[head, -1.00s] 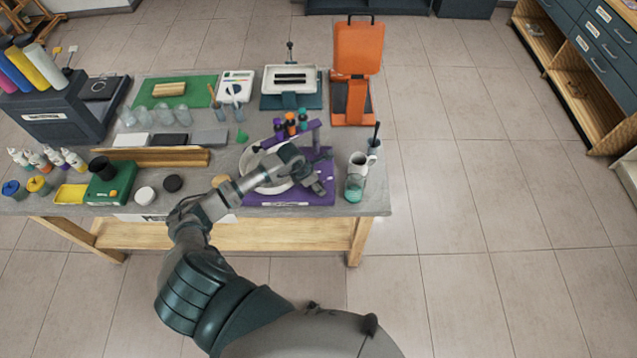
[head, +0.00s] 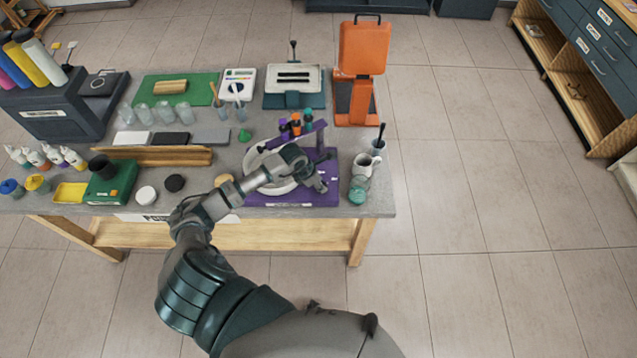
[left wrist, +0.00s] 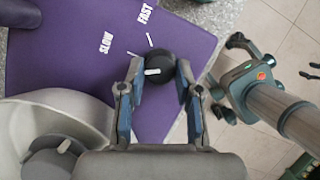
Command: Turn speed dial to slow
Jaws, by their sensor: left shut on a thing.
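The speed dial (left wrist: 158,68) is a round black knob with a white pointer mark. In the left wrist view it sits on the purple base (left wrist: 180,30) between my left gripper's (left wrist: 158,85) two fingers, which are shut on it. The white SLOW label (left wrist: 106,43) and FAST label (left wrist: 145,13) are above it, each with a tick. The pointer faces left, a little below the SLOW tick. In the head view my left gripper (head: 322,180) is over the right side of the purple base (head: 290,199) and hides the dial.
A pale round basin (left wrist: 55,125) lies left of the gripper. An orange press (head: 358,60) is behind. Floor right of the table is clear.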

